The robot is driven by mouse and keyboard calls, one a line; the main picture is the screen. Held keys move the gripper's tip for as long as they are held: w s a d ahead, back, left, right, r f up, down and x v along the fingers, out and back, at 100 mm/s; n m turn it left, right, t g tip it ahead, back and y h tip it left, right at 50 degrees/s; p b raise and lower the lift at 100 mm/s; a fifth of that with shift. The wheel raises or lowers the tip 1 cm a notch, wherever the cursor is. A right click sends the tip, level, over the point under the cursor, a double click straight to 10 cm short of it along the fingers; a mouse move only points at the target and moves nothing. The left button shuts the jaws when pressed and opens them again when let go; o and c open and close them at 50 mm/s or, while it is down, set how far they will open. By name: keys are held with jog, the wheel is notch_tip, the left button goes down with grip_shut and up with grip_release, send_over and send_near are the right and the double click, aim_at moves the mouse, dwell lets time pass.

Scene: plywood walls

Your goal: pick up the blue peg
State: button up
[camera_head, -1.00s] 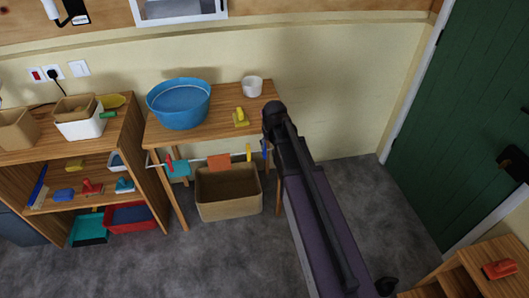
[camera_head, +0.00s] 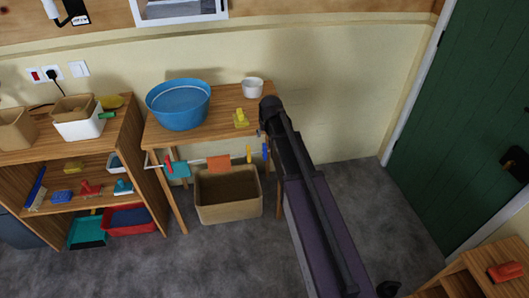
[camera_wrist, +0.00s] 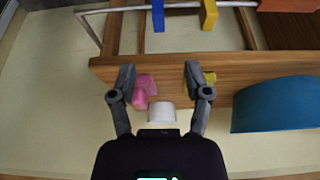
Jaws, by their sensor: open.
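The blue peg (camera_head: 265,151) hangs on the white rail (camera_head: 208,160) at the front of the wooden table, right of a yellow peg (camera_head: 249,153). In the wrist view the blue peg (camera_wrist: 158,15) is at the top edge, with the yellow peg (camera_wrist: 209,14) to its right. My gripper (camera_wrist: 159,75) is open, its two fingers apart with nothing held between them. The blue peg lies beyond the fingertips, apart from them. In the head view my arm covers most of the gripper.
The table (camera_head: 219,122) bears a blue basin (camera_head: 180,104), a white cup (camera_head: 253,88) and a yellow object (camera_head: 241,118). A pink object (camera_wrist: 145,90) shows between the fingers in the wrist view. A cardboard-coloured bin (camera_head: 228,194) stands below the rail. Shelves stand at left.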

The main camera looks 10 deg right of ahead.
aim_at(265, 145)
jog(key=shift+b+x, duration=3.25)
jog(key=shift+x, duration=0.5)
jog(key=shift+b+x, duration=2.45)
jog(key=shift+x, duration=0.2)
jog(key=shift+s, duration=0.2)
jog(key=c, duration=0.9)
